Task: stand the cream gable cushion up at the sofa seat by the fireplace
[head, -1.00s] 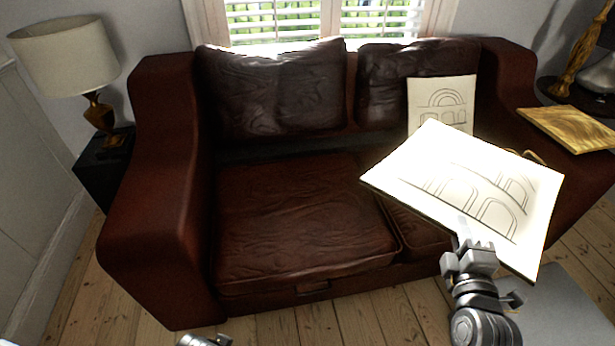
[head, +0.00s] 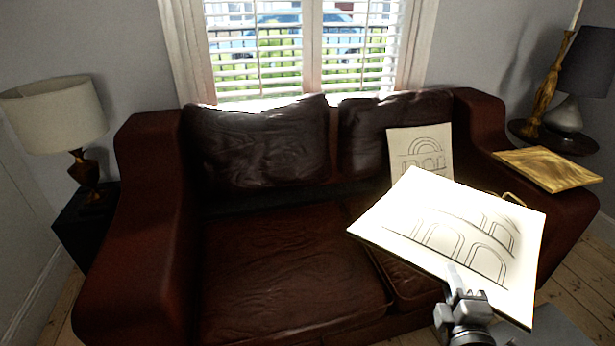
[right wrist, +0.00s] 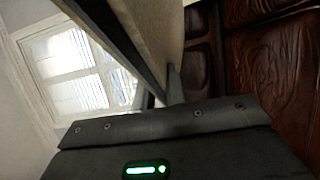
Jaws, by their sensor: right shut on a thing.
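A flat, square cream cushion (head: 455,238) with a dark line drawing of arches is tilted in the air in front of the sofa's right half. I cannot make out a gable on it. My right gripper (head: 460,285) is shut on its near edge. In the right wrist view the cushion (right wrist: 158,25) rises from the fingers (right wrist: 165,92), seen nearly edge-on. The dark red leather sofa (head: 285,265) has two seat places; its right seat is partly hidden by the cushion. No fireplace shows. My left gripper is out of view.
Another cream arch-drawn cushion (head: 420,153) leans upright against the right back cushion (head: 365,130). A wooden board (head: 548,168) lies on the right armrest. Lamps stand at both sides. The left seat is bare.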

